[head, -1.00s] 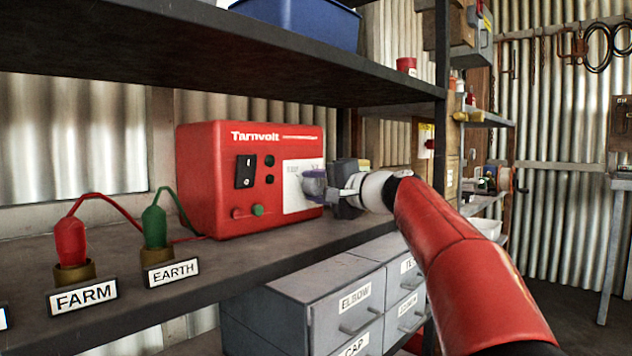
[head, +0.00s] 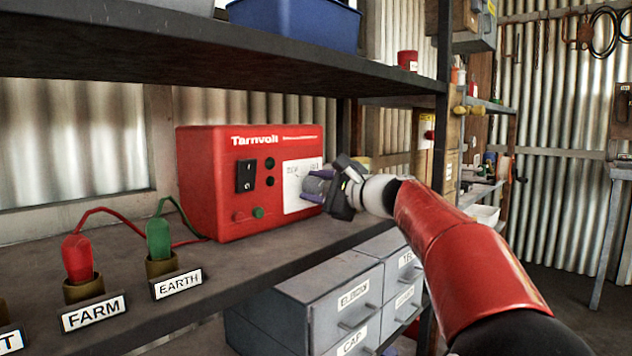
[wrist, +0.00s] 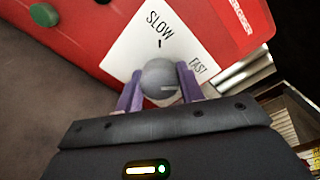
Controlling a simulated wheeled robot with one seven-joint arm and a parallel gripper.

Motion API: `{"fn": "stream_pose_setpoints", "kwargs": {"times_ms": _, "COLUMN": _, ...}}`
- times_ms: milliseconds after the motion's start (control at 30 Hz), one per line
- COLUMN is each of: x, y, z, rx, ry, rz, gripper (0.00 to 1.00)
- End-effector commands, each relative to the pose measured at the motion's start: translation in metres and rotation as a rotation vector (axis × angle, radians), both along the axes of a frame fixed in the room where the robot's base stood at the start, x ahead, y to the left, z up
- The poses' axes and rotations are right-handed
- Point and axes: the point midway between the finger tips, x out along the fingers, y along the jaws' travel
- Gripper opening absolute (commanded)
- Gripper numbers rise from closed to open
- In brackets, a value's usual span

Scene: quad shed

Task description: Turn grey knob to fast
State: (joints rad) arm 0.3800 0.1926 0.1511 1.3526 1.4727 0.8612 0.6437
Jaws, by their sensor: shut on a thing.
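The grey knob (wrist: 159,77) sits on a white plate (wrist: 137,42) on the front of the red Tarnvolt box (head: 215,180). In the wrist view, SLOW is printed above the knob and FAST to its upper right. A short dark tick stands on the plate near SLOW. A small pale mark shows low on the knob; I cannot tell which label it relates to. My gripper (wrist: 159,72) is shut on the knob, one purple finger on each side. In the head view my gripper (head: 318,187) is tilted at the plate and partly hides the knob.
The box stands on a dark shelf (head: 230,256), with another shelf (head: 200,62) above it. Red and green plugs (head: 78,258) stand at the left behind FARM and EARTH labels. Grey drawers (head: 320,295) are below. A black rocker switch (head: 246,175) is on the box.

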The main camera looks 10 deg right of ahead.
Motion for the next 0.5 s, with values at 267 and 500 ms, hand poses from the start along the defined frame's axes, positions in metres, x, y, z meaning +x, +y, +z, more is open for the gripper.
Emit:
{"fn": "stream_pose_setpoints", "kwargs": {"times_ms": 267, "x": 0.0003, "y": -0.0007, "z": -0.0013, "rx": 0.047, "ry": 0.037, "rz": 0.0, "gripper": 0.15}}
{"fn": "stream_pose_setpoints", "kwargs": {"times_ms": 500, "x": 0.0003, "y": -0.0007, "z": -0.0019, "rx": 0.054, "ry": 0.042, "rz": -0.001, "gripper": 0.15}}
